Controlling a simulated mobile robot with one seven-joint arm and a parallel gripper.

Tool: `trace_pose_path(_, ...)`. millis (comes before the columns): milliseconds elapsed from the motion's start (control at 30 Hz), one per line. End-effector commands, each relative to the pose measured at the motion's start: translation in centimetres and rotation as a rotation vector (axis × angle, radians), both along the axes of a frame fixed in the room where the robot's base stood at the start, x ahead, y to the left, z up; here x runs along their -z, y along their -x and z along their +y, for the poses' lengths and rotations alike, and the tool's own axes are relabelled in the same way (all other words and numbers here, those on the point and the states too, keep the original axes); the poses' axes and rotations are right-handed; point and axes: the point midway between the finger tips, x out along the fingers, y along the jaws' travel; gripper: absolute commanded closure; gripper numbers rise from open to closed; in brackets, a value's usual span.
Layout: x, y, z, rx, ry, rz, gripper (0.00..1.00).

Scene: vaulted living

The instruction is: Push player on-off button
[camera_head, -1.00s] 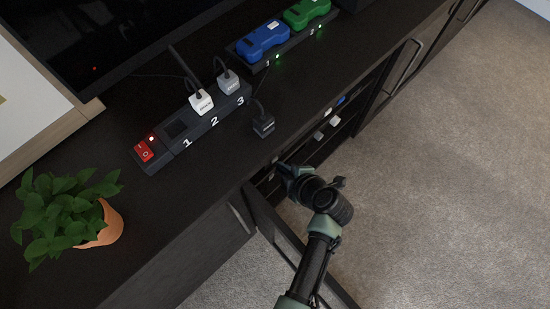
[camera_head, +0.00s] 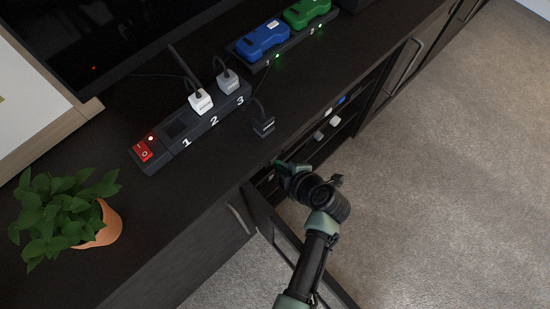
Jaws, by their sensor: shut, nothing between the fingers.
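My gripper (camera_head: 277,165) is at the front of the dark cabinet, by the open compartment under the top edge. It is small and partly hidden by my wrist, and its fingers appear shut and empty. Inside the compartment, a dark unit that may be the player shows a blue part (camera_head: 341,99) and pale knob-like parts (camera_head: 333,121) on its front. I cannot make out which part is the on-off button, and I cannot tell whether my gripper touches anything. The left part of the compartment is hidden behind my gripper and the cabinet top.
An open cabinet door (camera_head: 285,243) stands beside my arm. On the top (camera_head: 150,215) are a power strip (camera_head: 178,133) with a lit red switch, a loose black plug (camera_head: 263,126), blue (camera_head: 262,41) and green (camera_head: 306,13) controllers, and a potted plant (camera_head: 105,225). Carpet lies right.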

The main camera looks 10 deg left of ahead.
Motion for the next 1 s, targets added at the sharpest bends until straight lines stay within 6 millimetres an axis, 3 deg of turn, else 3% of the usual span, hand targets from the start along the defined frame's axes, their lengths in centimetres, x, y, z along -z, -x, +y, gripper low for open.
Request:
trace_pose_path(767,0.0,1.1,-1.3,-0.001,-0.001,0.000,1.00)
trace_pose_path(1000,0.0,2.2,-3.0,0.003,-0.001,0.000,1.00)
